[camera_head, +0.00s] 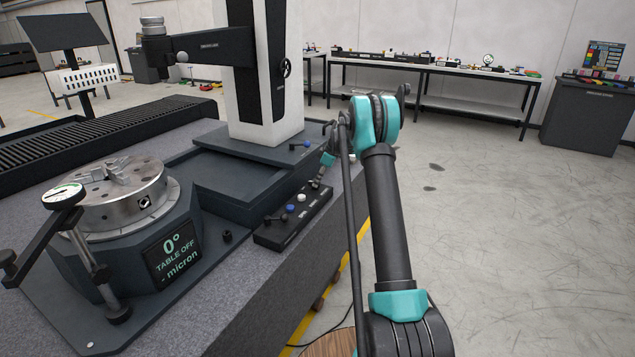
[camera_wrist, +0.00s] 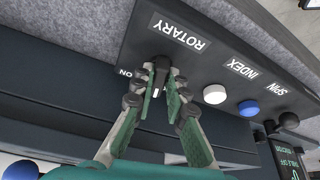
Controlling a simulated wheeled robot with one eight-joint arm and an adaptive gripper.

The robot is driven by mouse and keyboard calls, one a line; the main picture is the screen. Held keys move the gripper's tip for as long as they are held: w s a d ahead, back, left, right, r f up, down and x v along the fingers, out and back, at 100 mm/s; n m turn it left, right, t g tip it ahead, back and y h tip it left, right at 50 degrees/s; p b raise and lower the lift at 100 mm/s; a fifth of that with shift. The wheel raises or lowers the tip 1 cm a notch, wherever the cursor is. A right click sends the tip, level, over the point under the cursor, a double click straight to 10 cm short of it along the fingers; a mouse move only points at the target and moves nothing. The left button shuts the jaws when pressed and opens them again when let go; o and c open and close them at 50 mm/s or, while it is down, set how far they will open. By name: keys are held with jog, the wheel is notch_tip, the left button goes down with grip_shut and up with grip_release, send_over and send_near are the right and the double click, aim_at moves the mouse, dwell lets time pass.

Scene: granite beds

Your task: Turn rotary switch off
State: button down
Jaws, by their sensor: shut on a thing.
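The rotary switch (camera_wrist: 161,66) is a small dark knob with a light mark, next to an upside-down "ROTARY" label in the wrist view. An "ON" label lies to its left. My gripper (camera_wrist: 166,80) is shut on the knob, one finger on each side, and partly hides it. In the head view my gripper (camera_head: 317,184) reaches down to the far end of the black control box (camera_head: 268,238). The switch cannot be made out there. The display (camera_head: 175,256) on the round table's base reads "0° TABLE OFF - micron".
A white button (camera_wrist: 214,94), a blue button (camera_wrist: 248,108) and a black knob (camera_wrist: 289,120) sit along the same panel. A metal rotary table (camera_head: 120,205) and dial gauge (camera_head: 63,196) stand left. A white column (camera_head: 290,70) rises behind. Open floor lies right.

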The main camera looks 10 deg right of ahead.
jog(key=shift+n+g, duration=0.3)
jog(key=shift+n, duration=0.4)
jog(key=c, duration=1.5)
grip_release()
jog(key=shift+c, duration=0.2)
jog(key=v, duration=1.2)
jog(key=shift+d, duration=0.1)
